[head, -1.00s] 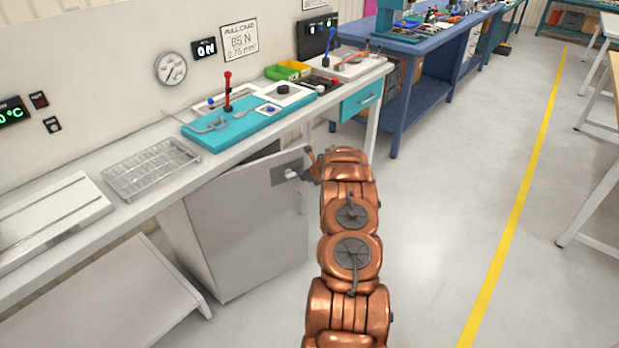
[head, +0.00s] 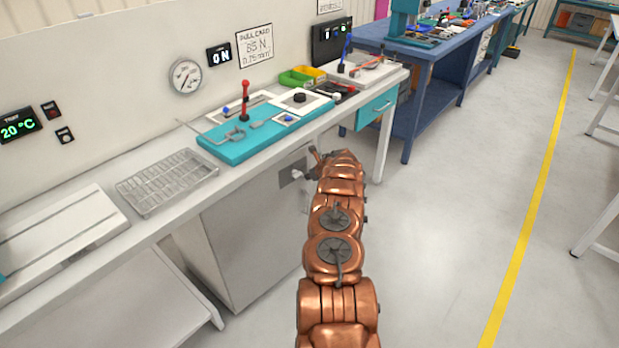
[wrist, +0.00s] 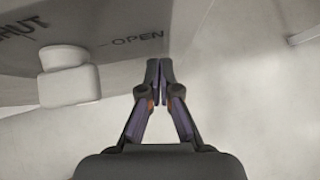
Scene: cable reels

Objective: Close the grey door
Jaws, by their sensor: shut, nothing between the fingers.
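The grey door (head: 255,235) is on the cabinet under the light workbench, and in the head view it looks flush or nearly flush with the cabinet front; a small gap cannot be ruled out. Its pale knob (wrist: 68,75) sits beside the letters "HUT" and "OPEN" on the door face (wrist: 120,25) in the wrist view. My gripper (wrist: 160,70) is shut and empty, to the right of the knob, its tips at the door's face or edge. I cannot tell whether they touch. In the head view my arm hides the door's right part.
The workbench top (head: 95,165) overhangs the door and holds a wire tray (head: 167,182) and a teal fixture (head: 240,143). A bench leg (head: 383,150) stands right of my arm. A blue bench (head: 425,50) is beyond. The floor to the right (head: 450,210) is clear.

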